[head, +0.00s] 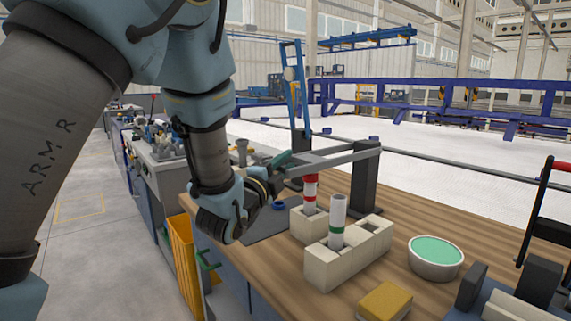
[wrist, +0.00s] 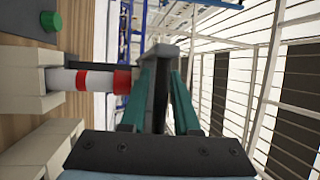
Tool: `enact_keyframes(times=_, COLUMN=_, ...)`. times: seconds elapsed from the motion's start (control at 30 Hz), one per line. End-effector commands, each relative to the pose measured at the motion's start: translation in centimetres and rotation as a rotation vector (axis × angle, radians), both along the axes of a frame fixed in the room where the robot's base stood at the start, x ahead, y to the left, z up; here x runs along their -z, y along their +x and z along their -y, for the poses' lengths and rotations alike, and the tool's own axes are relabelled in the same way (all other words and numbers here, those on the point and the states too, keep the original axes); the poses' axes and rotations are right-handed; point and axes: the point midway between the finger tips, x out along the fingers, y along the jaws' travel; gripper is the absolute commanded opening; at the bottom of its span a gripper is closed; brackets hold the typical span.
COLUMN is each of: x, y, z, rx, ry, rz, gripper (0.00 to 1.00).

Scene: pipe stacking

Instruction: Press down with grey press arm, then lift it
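The grey press arm (head: 335,158) runs roughly level from a dark upright post (head: 364,185) toward the left. My gripper (head: 281,161) is at its free left end. In the wrist view its green fingers (wrist: 162,95) lie on both sides of the grey bar (wrist: 160,88) and appear shut on it. A red-and-white pipe (head: 310,190) stands upright in a beige block (head: 308,226), under the bar. It also shows in the wrist view (wrist: 97,80), its red end close to the bar; I cannot tell whether they touch.
A grey pipe with a green band (head: 338,214) stands in a longer beige block (head: 325,268) in front. A bowl with a green inside (head: 436,259) and a yellow sponge-like block (head: 384,301) are at the right. A blue upright stand (head: 295,95) rises behind.

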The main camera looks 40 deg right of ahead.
Motion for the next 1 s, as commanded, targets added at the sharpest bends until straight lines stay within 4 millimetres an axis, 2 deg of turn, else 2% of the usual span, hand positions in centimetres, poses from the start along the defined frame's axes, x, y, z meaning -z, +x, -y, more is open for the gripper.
enact_keyframes(times=0.03, x=-0.01, y=0.01, z=-0.01, rx=0.000, ry=0.000, rz=0.000, gripper=0.23)
enact_keyframes(times=0.23, x=-0.01, y=0.00, z=-0.02, rx=0.000, ry=0.000, rz=0.000, gripper=0.01)
enact_keyframes(times=1.0, x=0.04, y=0.01, z=-0.04, rx=-0.001, ry=0.001, rz=-0.001, gripper=0.00)
